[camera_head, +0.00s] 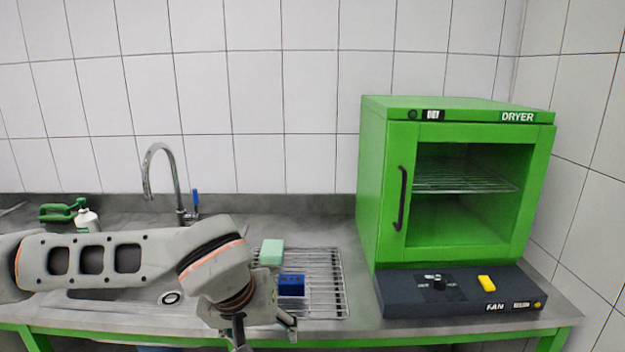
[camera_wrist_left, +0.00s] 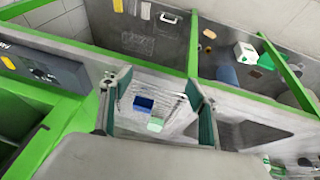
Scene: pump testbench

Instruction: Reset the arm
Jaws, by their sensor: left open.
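My left arm (camera_head: 110,260) comes in from the left across the sink. My left gripper (camera_head: 266,334) points down near the counter's front edge and is open. In the left wrist view the two fingers of the left gripper (camera_wrist_left: 158,86) stand apart with nothing gripped. Between them, farther off, lie a blue block (camera_wrist_left: 143,104) and a pale green block (camera_wrist_left: 156,125) on a wire rack (camera_wrist_left: 172,112). In the head view the blue block (camera_head: 291,285) and the pale green block (camera_head: 272,252) sit right of my gripper's wrist. My right gripper is not in view.
A green dryer (camera_head: 370,190) with a closed-looking glass front stands at the right. A dark fan control box (camera_head: 455,300) is before it. A faucet (camera_head: 160,150), a white bottle (camera_head: 87,221) and a green object (camera_head: 58,212) are at the back left. The wire rack (camera_head: 330,290) lies mid-counter.

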